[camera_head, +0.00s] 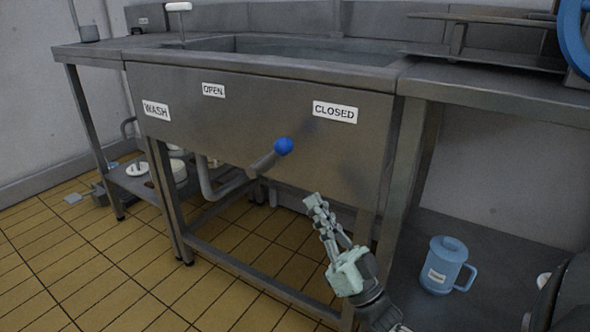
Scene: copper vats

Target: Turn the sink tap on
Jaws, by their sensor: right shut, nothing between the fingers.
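The steel sink (250,100) stands in the middle of the head view, with labels reading WASH, OPEN and CLOSED on its front panel. A white-topped spout (178,8) rises at the sink's back left. My right gripper (314,203) is shut and empty, below and right of the knob and apart from it. My left gripper is not in view.
A blue jug (444,265) stands on the lower shelf at right. A steel worktop (490,82) adjoins the sink on the right. Sink legs and a low crossbar (255,275) stand near my right arm. The yellow tiled floor (90,265) is clear at front left.

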